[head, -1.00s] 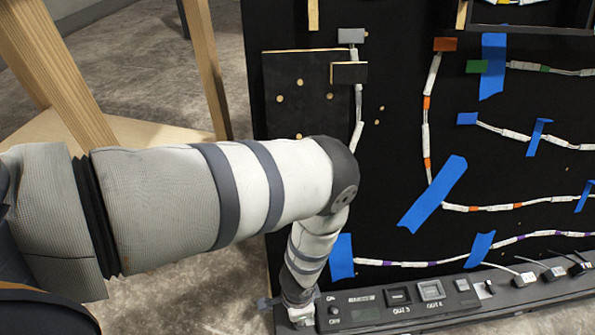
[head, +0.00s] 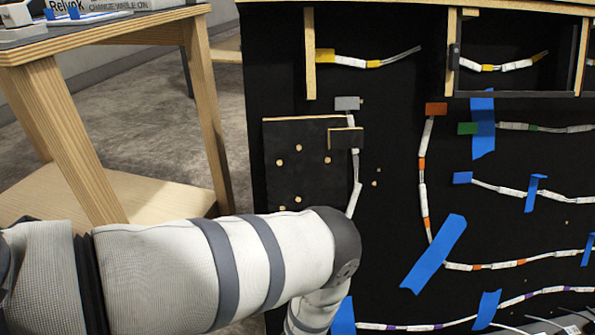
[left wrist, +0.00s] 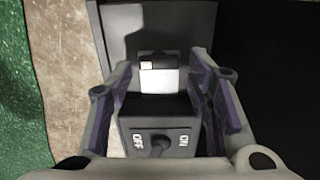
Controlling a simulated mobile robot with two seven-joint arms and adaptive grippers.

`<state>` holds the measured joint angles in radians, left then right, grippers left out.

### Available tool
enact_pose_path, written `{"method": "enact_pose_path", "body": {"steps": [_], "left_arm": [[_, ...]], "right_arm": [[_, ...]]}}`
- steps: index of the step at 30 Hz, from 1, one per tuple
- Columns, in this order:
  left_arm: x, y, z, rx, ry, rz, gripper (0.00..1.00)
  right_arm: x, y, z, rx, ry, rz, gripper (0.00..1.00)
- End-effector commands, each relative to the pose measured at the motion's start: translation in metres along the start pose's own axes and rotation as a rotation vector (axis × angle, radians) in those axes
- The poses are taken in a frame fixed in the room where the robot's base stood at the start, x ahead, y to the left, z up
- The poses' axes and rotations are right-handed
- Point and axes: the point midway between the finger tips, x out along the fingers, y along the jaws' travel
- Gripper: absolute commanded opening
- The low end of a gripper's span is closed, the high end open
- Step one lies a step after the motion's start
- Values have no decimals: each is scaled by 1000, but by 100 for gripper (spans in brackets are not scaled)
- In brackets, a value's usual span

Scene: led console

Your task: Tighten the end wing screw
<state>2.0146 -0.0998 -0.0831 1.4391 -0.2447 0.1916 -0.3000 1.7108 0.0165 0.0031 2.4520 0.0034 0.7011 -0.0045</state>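My left gripper (left wrist: 160,66) shows in the left wrist view, with its two purple-lined fingers spread apart. Between them is the dark console end (left wrist: 178,132), with a toggle switch (left wrist: 160,146) between OFF and ON markings. Beyond the switch, also between the fingers, is a small white block with a dark top (left wrist: 158,76). I see no gap closed on it, so nothing looks gripped. I cannot make out the end wing screw for certain in either current view. In the head view my left arm runs down past the bottom edge, hiding its gripper. My right gripper is in neither view.
A black upright board (head: 390,100) carries LED strips and blue tape (head: 433,254). A wooden table (head: 60,120) is at the left. Green flooring (left wrist: 20,100) shows in the left wrist view.

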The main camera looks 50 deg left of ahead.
Motion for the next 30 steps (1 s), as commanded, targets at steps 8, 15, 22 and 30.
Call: {"method": "enact_pose_path", "body": {"steps": [8, 15, 22, 30], "left_arm": [[0, 1, 0, -1, 1, 1, 53], [-42, -1, -1, 0, 2, -1, 53], [-99, 0, 0, 0, 1, 0, 53], [-120, 0, 0, 0, 1, 1, 53]], "right_arm": [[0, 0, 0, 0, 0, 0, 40], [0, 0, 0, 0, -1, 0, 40], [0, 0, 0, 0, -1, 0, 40], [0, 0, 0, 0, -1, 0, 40]]}}
